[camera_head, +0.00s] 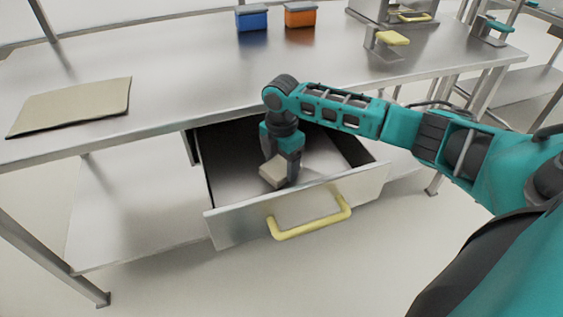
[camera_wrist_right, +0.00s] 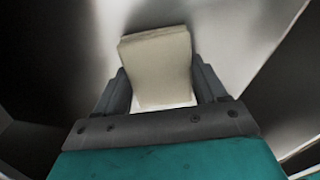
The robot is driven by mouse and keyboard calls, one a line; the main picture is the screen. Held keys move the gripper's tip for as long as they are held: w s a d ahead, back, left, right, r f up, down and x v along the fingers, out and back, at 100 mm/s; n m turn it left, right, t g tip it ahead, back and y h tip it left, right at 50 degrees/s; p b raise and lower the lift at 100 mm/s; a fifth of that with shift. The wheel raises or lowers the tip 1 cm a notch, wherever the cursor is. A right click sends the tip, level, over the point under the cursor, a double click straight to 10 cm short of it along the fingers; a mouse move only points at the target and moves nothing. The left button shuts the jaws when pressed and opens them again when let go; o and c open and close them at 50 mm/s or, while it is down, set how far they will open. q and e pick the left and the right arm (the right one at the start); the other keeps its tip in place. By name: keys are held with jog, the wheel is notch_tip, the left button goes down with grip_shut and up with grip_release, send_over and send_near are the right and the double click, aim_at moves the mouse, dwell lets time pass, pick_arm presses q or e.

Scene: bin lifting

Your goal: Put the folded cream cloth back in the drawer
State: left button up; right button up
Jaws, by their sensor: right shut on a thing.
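The folded cream cloth (camera_head: 273,172) is a small thick pad between the fingers of my right gripper (camera_head: 282,172). In the head view the gripper points down inside the open drawer (camera_head: 232,229), with the cloth behind the front panel. I cannot tell whether the cloth touches the drawer floor. In the right wrist view the cloth (camera_wrist_right: 158,62) stands between the two dark fingers of the gripper (camera_wrist_right: 160,88), which are shut on it. My left gripper is in neither view.
The drawer has a yellow handle (camera_head: 311,221) and hangs under a steel table (camera_head: 190,75). On the table are a flat beige mat (camera_head: 72,107), a blue bin (camera_head: 252,19), an orange bin (camera_head: 300,15) and a yellow-topped fixture (camera_head: 391,39). The table's middle is clear.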

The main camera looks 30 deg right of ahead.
aim_at(281, 165)
jog(key=shift+f, duration=0.15)
jog(key=o, duration=1)
pick_arm(q)
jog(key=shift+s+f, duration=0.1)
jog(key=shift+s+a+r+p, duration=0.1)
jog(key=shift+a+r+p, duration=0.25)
jog(key=shift+p, duration=0.35)
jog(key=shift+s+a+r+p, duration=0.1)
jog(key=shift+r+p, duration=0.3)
jog(key=shift+p, duration=0.3)
pick_arm(e)
jog(key=shift+r, duration=6.2)
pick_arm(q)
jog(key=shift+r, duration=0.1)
